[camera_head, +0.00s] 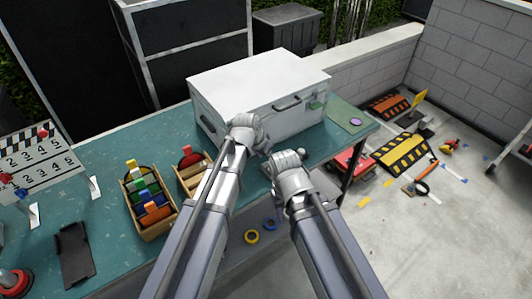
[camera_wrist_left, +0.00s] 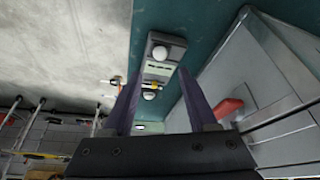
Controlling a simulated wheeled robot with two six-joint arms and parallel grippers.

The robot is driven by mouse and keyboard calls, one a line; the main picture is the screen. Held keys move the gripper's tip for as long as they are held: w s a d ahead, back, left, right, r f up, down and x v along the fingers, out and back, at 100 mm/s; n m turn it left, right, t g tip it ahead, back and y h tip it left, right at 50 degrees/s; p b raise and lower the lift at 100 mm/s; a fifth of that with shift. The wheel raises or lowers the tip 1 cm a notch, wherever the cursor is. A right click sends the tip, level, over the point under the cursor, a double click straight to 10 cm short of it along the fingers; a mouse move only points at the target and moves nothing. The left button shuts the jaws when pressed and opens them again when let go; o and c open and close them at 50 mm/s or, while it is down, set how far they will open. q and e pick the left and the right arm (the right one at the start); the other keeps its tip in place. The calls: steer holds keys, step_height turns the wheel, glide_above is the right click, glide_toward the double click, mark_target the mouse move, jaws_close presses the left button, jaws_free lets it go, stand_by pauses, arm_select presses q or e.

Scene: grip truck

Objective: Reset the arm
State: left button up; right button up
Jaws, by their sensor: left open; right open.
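My left arm reaches up over the table's front edge in the head view, with its gripper (camera_head: 258,143) close in front of the white box (camera_head: 258,80). In the left wrist view the two dark fingers of my left gripper (camera_wrist_left: 160,100) are spread apart, with nothing between them. My right gripper (camera_head: 282,162) is lower and to the right of the left one, near the table's front edge. Its fingers are largely hidden by its own wrist, and no held object shows. The two grippers are close together.
The green table (camera_head: 105,250) holds a wooden crate of coloured spools (camera_head: 148,200), a second wooden crate (camera_head: 192,172), a dark tray (camera_head: 74,254) and a number board (camera_head: 35,160). Yellow-black ramps (camera_head: 404,152) and a red cart (camera_head: 352,162) stand on the floor at right.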

arm_select(q)
steer(key=s+a+n+g+y, duration=0.1)
steer(key=s+a+g+y, duration=0.1)
steer(key=s, duration=0.8)
steer(key=s+a+f+n+g+y, duration=0.1)
steer(key=s+a+n+g+y, duration=0.1)
steer(key=s, duration=0.9)
steer(key=shift+s+a+f, duration=0.25)
steer(key=shift+a, duration=0.2)
steer(key=shift+w+d, duration=0.1)
steer(key=shift+d, duration=0.3)
arm_select(e)
steer(key=shift+d, duration=0.4)
steer(key=shift+s, duration=0.1)
